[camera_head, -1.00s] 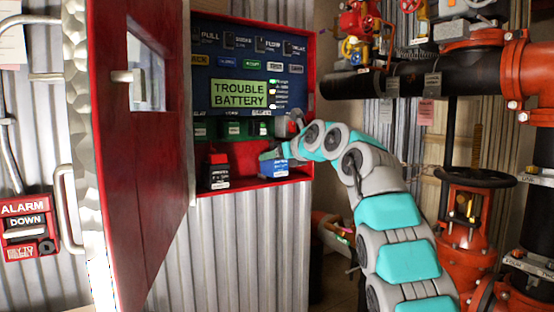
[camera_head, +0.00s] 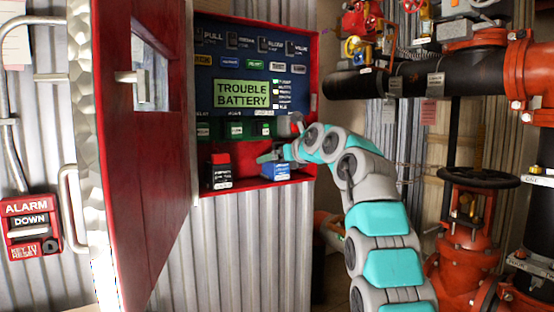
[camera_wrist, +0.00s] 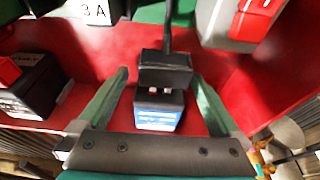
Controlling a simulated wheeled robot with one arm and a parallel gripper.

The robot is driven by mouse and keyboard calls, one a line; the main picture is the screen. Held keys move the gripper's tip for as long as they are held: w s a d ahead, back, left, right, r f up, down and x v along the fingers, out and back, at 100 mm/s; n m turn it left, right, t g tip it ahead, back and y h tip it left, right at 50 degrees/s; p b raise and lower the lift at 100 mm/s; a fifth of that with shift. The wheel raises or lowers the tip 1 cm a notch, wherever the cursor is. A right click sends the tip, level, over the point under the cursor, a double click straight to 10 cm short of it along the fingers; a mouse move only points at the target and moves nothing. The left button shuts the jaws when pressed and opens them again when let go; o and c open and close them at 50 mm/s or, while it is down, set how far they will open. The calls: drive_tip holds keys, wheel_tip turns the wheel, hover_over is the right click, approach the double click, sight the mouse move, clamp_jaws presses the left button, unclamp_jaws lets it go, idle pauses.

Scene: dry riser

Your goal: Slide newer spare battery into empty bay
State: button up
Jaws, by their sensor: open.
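A blue battery (camera_head: 276,175) stands on the right side of the red cabinet's floor. In the wrist view its blue-and-white label (camera_wrist: 156,120) faces my gripper (camera_wrist: 160,76). My gripper is open, its green fingers on either side of the battery with visible gaps. A black block (camera_wrist: 165,68) with a cable rising from it sits above the battery's top; I cannot tell whether it is plugged in. A black battery with a red top (camera_head: 220,172) stands to the left; it also shows in the wrist view (camera_wrist: 30,88). The empty bay cannot be made out.
The red cabinet door (camera_head: 135,160) stands open on the left. The panel's screen (camera_head: 241,94) reads TROUBLE BATTERY. Green modules (camera_head: 235,129) line the panel below. A grey-and-red part (camera_wrist: 248,20) is close at upper right. Pipes and an orange valve (camera_head: 470,235) stand right of my arm.

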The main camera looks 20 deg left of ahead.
drive_tip(key=shift+d, duration=0.1)
drive_tip(key=shift+s+d+b, duration=0.25)
drive_tip(key=shift+b, duration=0.2)
drive_tip(key=b+v, duration=0.3)
drive_tip(key=v, duration=0.4)
